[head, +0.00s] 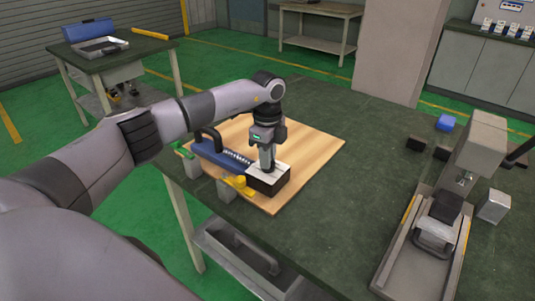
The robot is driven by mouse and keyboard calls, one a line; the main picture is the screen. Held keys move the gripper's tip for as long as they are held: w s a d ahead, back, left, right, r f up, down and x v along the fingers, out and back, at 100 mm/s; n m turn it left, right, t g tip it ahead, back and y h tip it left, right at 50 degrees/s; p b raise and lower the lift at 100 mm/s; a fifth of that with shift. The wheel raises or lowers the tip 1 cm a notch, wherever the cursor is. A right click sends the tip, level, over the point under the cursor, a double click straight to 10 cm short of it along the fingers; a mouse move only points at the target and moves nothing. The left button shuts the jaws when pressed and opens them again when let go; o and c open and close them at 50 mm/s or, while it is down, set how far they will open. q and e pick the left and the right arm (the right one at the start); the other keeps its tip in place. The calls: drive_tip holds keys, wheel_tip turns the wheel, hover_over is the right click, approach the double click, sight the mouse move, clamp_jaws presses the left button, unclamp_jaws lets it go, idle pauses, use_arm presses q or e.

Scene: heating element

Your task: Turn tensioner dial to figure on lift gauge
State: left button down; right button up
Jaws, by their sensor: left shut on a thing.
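My left gripper (267,160) points straight down over a black block with a pale top (269,182) at the right end of a blue handled tool (224,155). The gripper is shut on a small part at the top of this block; its fingers hide most of that part. I cannot make out a tensioner dial apart from it. No lift gauge or figure can be read at this size. My right gripper is not in view.
A wooden board (313,150) lies under the tool on the dark green table (330,235). A grey press-like machine (478,150) stands at right.

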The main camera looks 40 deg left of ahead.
use_arm(q)
drive_tip(key=m, duration=0.3)
drive_tip(key=shift+m+p, duration=0.3)
drive_tip(key=shift+m, duration=0.1)
drive_tip(key=m, duration=0.3)
drive_tip(key=shift+m, duration=0.3)
drive_tip(key=m, duration=0.3)
drive_tip(key=shift+m, duration=0.3)
drive_tip(key=m, duration=0.4)
drive_tip(key=shift+d+m, duration=0.1)
drive_tip(key=shift+m, duration=0.2)
drive_tip(key=m, duration=0.3)
drive_tip(key=shift+m, duration=0.3)
drive_tip(key=m+b, duration=0.1)
drive_tip(key=m, duration=0.7)
drive_tip(key=shift+m+b, duration=0.45)
drive_tip(key=shift+m, duration=1.45)
